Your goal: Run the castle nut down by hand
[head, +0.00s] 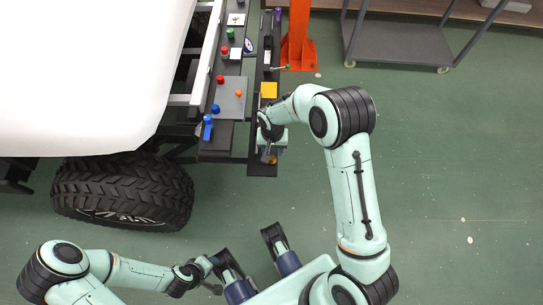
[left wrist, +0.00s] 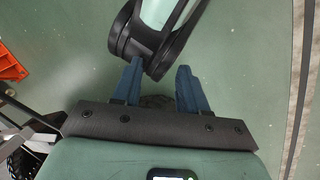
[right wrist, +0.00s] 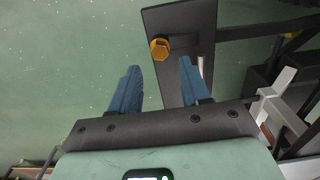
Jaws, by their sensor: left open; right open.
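A gold hexagonal nut-like piece (right wrist: 160,48) sits at the end of a dark plate (right wrist: 172,20) in the right wrist view. In the head view the gold piece (head: 268,158) shows near the front end of the same dark plate (head: 262,170). My right gripper (right wrist: 160,68) is open, its blue fingers apart. In the picture the piece appears just beyond the fingertips, between their lines; I cannot tell the height gap or any contact. My left gripper (left wrist: 157,75) is open and empty over the floor, away from the cart, low in the head view (head: 213,274).
The cart's white body (head: 80,70) and black tyre (head: 122,190) stand left. A grey panel (head: 232,95) holds several coloured knobs; a yellow block (head: 269,90) sits up the dark plate. An orange post (head: 297,45) and grey trolley (head: 400,45) stand behind. Green floor is clear at right.

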